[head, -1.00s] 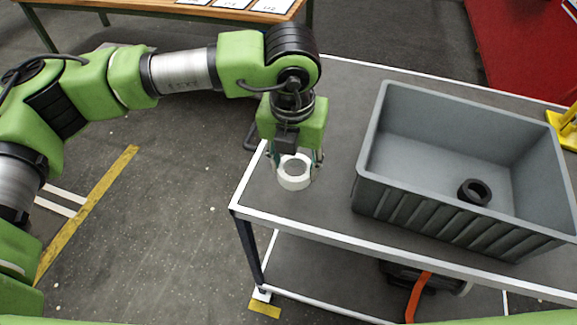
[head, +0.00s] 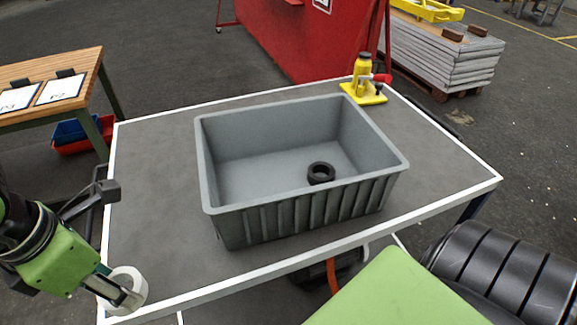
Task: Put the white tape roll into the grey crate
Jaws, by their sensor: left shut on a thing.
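The white tape roll (head: 127,283) is at the lower left of the head view, by the near left corner of the table. My left gripper (head: 120,288) is shut on it, with a finger across the ring. I cannot tell how far the roll is above the table top. The grey crate (head: 300,198) stands open on the grey table to the right of the gripper and roll. A black ring-shaped roll (head: 321,173) lies inside on its floor. My right gripper is not in view.
The table top (head: 160,190) is clear left of the crate. A wooden bench (head: 50,75) with cards is at the far left. A red panel (head: 300,35) stands behind the table.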

